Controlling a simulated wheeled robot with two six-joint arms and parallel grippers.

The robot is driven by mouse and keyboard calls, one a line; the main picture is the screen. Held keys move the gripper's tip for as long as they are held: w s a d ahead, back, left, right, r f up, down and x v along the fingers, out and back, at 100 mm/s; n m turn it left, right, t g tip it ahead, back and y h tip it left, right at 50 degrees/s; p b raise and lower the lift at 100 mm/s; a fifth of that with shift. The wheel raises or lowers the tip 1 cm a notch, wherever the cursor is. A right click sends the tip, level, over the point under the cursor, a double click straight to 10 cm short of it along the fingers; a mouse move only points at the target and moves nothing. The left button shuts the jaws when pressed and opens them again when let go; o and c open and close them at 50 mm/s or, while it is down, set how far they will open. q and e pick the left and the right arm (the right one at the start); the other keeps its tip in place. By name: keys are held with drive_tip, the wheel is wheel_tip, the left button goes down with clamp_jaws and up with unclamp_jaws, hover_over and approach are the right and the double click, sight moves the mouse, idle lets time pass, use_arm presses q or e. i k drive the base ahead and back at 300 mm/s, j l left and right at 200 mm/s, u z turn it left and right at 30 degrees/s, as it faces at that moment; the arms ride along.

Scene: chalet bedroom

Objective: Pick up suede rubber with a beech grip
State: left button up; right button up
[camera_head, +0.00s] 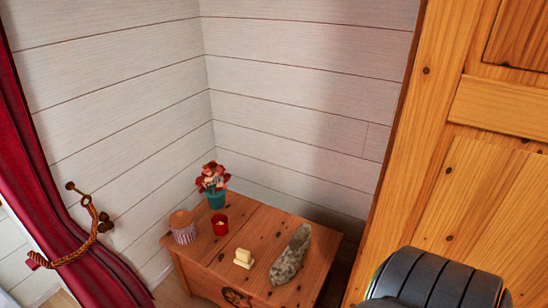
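A small cream block with a raised grip (243,258), which looks like the suede rubber with a beech grip, rests near the front edge of a low wooden chest (262,222). It stands clear of the things around it. Its details are too small to make out. Neither of my grippers is in view. A dark grey rounded part of my arm shows at the bottom right, well to the right of the block.
On the chest, a mottled grey, shoe-shaped object (291,254) lies right of the block. A red cup (220,226), a striped lidded jar (183,234) and a teal flowerpot (216,199) stand behind and left. A wooden cabinet (475,170) rises at right; a red curtain (45,170) hangs left.

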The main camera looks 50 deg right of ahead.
sight(243, 259)
drive_tip(key=z, duration=1.25)
